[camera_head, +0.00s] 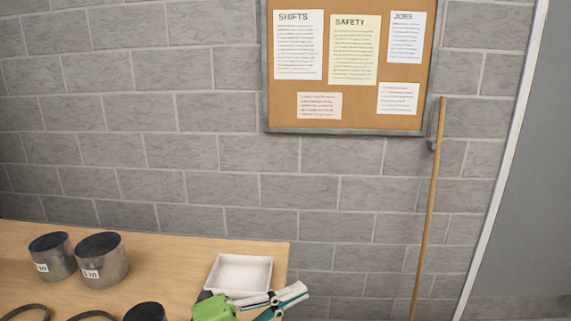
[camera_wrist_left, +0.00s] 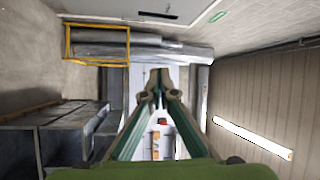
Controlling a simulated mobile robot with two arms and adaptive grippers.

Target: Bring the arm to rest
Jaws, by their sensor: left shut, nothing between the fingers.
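My left gripper (camera_head: 300,290) shows at the bottom of the head view, its green body near the table's right end and its fingers reaching right, past the table edge. In the left wrist view, the gripper's two fingers (camera_wrist_left: 155,82) converge and meet at their tips, with nothing between them. Most of the left arm is out of the head view. My right gripper is in neither view.
The wooden table (camera_head: 190,255) bears a white tray (camera_head: 217,275) close behind the gripper and grey metal rings (camera_head: 112,268) at left. The wrist view shows a yellow rack (camera_wrist_left: 68,42).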

